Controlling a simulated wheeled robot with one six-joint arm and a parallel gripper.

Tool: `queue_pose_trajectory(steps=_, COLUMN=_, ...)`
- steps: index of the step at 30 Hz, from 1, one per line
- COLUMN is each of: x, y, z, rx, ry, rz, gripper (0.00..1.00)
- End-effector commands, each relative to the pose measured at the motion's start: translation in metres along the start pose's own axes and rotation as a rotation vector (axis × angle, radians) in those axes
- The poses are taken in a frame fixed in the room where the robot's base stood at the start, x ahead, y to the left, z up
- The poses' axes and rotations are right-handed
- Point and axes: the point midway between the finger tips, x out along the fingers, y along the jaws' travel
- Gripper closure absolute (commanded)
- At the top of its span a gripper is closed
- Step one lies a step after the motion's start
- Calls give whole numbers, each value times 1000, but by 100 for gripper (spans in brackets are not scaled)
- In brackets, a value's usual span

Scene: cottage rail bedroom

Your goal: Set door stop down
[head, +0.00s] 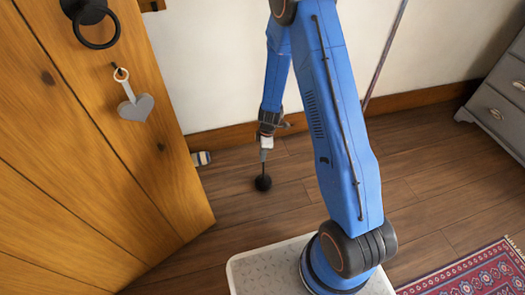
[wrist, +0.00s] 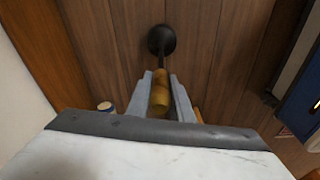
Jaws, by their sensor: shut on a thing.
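The door stop (head: 263,183) has a round black end on a thin dark rod. In the wrist view, its wooden handle (wrist: 160,92) sits between the two grey fingers of my gripper (wrist: 160,79), with the black end (wrist: 161,40) beyond. My gripper (head: 266,141) is shut on the handle. The door stop hangs nearly upright with its black end down, close to the wooden floor (head: 235,200). I cannot tell whether it touches the floor.
A wooden door (head: 90,150) with a ring handle and a grey heart tag (head: 136,107) stands at the left. A small striped thing (head: 201,158) lies by the skirting board. A grey drawer unit (head: 500,95) and a red rug (head: 475,275) are at the right.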

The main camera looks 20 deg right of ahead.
Motion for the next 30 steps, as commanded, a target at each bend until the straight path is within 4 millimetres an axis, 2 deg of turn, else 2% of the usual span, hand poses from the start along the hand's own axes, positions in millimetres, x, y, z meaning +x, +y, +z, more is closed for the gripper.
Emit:
queue_pose_trajectory(steps=6, x=16, y=0, z=2, rx=-1, ry=0, rz=1, gripper=100)
queue_pose_trajectory(steps=20, x=19, y=1, z=2, rx=0, ry=0, rz=2, gripper=100)
queue_pose_trajectory(steps=21, x=20, y=0, z=2, rx=-1, ry=0, rz=1, gripper=75)
queue_pose_trajectory(steps=23, x=20, y=0, z=2, rx=-1, ry=0, rz=1, gripper=61)
queue_pose_trajectory(steps=30, x=20, y=0, z=2, rx=-1, ry=0, rz=1, gripper=61)
